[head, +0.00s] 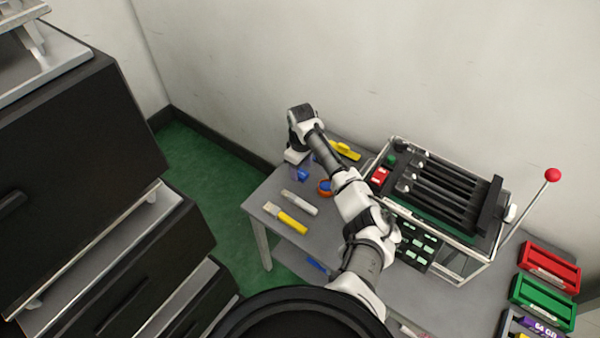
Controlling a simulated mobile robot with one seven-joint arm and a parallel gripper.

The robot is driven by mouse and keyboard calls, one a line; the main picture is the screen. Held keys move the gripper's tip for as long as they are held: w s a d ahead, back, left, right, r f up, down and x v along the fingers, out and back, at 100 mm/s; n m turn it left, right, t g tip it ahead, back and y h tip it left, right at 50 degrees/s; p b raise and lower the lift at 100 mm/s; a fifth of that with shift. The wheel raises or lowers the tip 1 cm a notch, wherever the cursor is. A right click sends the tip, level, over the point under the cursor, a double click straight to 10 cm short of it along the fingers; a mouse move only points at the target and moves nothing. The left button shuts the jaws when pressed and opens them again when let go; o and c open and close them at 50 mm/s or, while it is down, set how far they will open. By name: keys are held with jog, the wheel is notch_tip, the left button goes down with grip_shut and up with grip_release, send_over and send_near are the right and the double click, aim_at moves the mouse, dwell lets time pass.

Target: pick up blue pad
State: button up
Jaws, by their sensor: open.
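A small blue object (303,175), likely the blue pad, lies near the left back of the grey table (268,208). My gripper (297,160) is at the end of my arm, which reaches over the table from the front. It points down just above and slightly behind the blue object. The jaws are open, but the fingertips are small and hard to make out. I see no object held. Whether the fingers touch the blue object cannot be told. Another blue item (317,265) shows lower down, near the table's front edge.
A framed lever rack (440,200) stands right of my arm. Red (548,268) and green (543,303) bins are at far right.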

aim_at(301, 173)
jog(key=shift+f, duration=0.9)
jog(key=shift+c, duration=0.3)
jog(key=c, duration=1)
jog(key=shift+r, duration=0.15)
notch_tip(301, 173, up, 20)
jog(key=shift+f+b, duration=0.1)
jog(key=shift+b, duration=0.55)
